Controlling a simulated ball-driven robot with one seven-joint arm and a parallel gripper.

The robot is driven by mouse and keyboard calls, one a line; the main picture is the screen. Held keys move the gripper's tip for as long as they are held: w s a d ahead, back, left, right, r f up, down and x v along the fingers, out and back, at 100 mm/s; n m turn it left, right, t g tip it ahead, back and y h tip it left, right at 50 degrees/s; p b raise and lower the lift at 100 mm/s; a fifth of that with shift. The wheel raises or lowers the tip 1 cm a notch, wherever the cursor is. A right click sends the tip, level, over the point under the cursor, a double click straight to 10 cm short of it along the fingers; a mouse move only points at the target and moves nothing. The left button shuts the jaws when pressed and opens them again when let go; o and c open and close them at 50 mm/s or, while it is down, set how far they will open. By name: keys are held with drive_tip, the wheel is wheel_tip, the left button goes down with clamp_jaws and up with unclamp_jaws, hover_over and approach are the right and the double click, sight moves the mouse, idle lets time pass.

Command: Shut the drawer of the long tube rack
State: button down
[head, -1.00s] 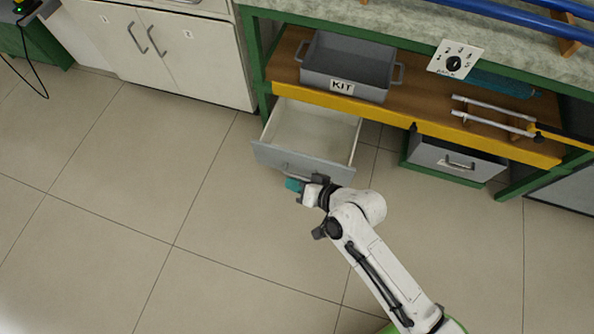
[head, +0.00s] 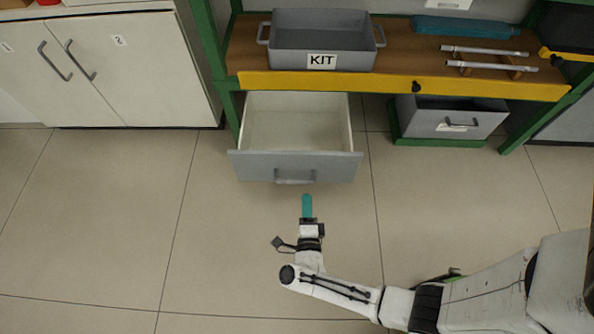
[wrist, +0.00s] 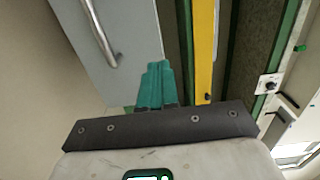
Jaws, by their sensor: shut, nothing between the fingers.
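The drawer (head: 335,168) hangs pulled out below the left part of the rack shelf, with a grey front and a pale, empty inside. Its bar handle (head: 295,180) is at the middle of the front. The front and handle also show at upper left in the wrist view (wrist: 128,45). My gripper (head: 306,197) has teal fingers held together with nothing between them. In the head view its tips point at the drawer front, just below the handle, with a small gap of floor showing. In the wrist view the fingers (wrist: 157,68) overlap the edge of the drawer front.
The shelf above has a yellow front edge (head: 400,87), a grey KIT bin (head: 290,42), a teal item (head: 465,27) and two pale rods (head: 490,65). A second grey drawer-like box (head: 425,118) sits at lower right. A white cabinet (head: 150,75) stands left. Floor in front is clear.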

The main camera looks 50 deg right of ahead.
drive_tip(key=b, duration=0.3)
approach(309, 156)
drive_tip(key=shift+m+g+h, duration=0.3)
drive_tip(key=shift+g, duration=0.1)
drive_tip(key=x, duration=0.5)
drive_tip(key=shift+w, duration=0.35)
drive_tip(key=shift+w+d, duration=0.4)
drive_tip(key=shift+d, duration=0.15)
